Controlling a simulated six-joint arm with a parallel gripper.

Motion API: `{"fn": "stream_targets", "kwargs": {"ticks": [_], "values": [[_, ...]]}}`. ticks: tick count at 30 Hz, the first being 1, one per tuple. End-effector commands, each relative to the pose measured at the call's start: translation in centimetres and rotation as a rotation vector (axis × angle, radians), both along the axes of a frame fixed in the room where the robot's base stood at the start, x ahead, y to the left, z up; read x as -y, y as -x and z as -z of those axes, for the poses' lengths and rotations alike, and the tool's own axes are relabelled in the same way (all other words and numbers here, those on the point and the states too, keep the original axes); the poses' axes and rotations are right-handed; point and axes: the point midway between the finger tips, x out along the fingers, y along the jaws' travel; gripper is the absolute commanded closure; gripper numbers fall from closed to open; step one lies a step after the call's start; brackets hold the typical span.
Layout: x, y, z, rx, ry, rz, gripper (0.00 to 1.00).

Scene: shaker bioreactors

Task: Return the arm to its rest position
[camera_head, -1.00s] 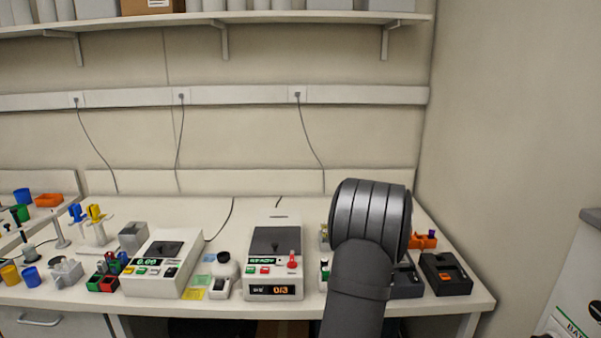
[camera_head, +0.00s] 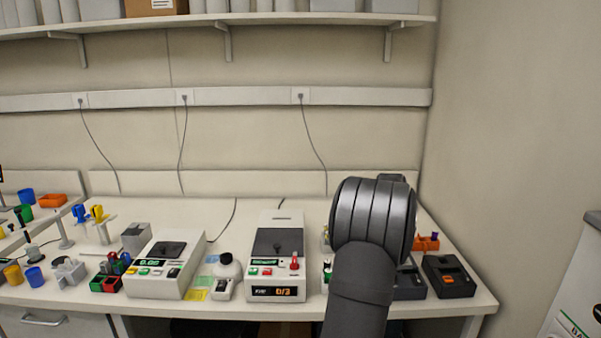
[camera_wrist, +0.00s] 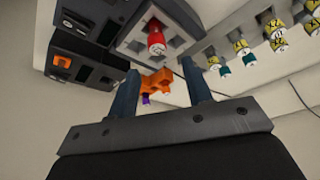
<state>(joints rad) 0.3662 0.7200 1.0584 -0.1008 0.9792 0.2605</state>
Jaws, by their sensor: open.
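My gripper (camera_wrist: 160,95) is open in the wrist view, its two dark fingers apart with nothing held between them. In the head view my arm covers the right part of the bench, and the gripper itself is hidden behind it. In the wrist view an orange rack (camera_wrist: 160,82) with a purple-capped tube (camera_wrist: 146,99) shows beyond the gap between the fingers. The same rack is at the right of the bench in the head view (camera_head: 426,243). A red-capped vial (camera_wrist: 156,40) stands in a grey block (camera_wrist: 137,36) beyond the fingers.
A dark device (camera_head: 449,277) stands at the bench's right end, near my arm. A white device with a lit display (camera_head: 274,292) and a balance (camera_head: 165,262) stand to the left. The wall shelf (camera_head: 270,18) is above. Bench space behind the devices is mostly clear.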

Motion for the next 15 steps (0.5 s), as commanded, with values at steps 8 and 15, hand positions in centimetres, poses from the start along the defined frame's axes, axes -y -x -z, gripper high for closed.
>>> {"fn": "stream_targets", "kwargs": {"ticks": [8,15], "values": [[0.0,-0.1,3.4,0.007,0.002,-0.001,0.54],[0.1,-0.2,-0.8,0.004,0.002,0.001,0.54]]}}
